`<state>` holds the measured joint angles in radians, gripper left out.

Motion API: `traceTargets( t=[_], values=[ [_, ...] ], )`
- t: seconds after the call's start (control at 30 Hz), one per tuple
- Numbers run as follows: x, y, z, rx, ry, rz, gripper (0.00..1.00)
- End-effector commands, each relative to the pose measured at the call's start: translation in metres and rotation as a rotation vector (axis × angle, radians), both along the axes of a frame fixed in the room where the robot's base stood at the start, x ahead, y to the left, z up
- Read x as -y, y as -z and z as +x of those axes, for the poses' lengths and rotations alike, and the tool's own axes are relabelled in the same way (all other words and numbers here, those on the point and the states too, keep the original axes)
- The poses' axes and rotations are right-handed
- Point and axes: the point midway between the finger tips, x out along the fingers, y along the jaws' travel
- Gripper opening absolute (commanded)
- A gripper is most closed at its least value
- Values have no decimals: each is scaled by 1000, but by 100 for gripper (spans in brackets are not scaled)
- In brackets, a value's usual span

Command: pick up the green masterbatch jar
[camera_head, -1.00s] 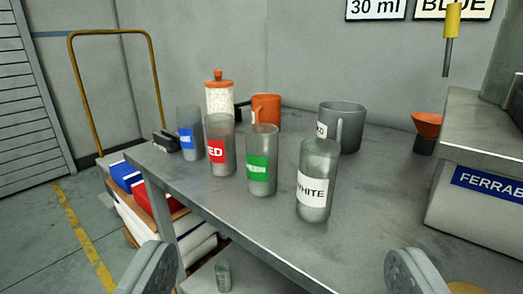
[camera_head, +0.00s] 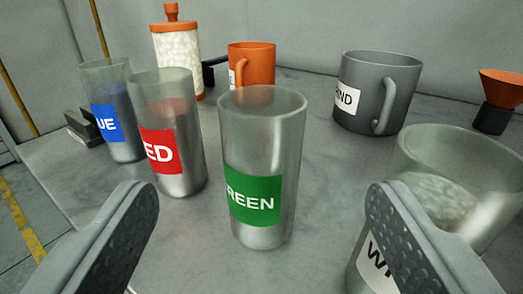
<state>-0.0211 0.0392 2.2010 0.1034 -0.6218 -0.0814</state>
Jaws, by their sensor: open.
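The green masterbatch jar (camera_head: 262,150) is a clear cylinder with a green label, standing upright on the grey table just ahead of my gripper. My gripper (camera_head: 262,205) is open and empty, one finger at the lower left and one at the lower right. The jar shows in the gap between the fingers, a little beyond their tips, and no contact is visible. The right finger overlaps the white-labelled jar (camera_head: 455,165) in the picture and hides part of it; I cannot tell whether they touch.
The red-labelled jar (camera_head: 170,115) stands close left of the green one, with the blue-labelled jar (camera_head: 118,100) beyond. Behind are a white canister with an orange lid (camera_head: 178,60), an orange mug (camera_head: 252,65), a grey mug (camera_head: 375,85) and an orange funnel (camera_head: 502,90).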

Motion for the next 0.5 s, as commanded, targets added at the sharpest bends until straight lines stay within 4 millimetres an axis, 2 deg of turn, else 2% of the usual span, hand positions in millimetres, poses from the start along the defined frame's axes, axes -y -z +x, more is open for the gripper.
traceTargets(
  t=[0.23,0.5],
  values=[
    [2,3,39,-1,0,0,75],
    [2,3,55,0,0,0,75]
  ],
)
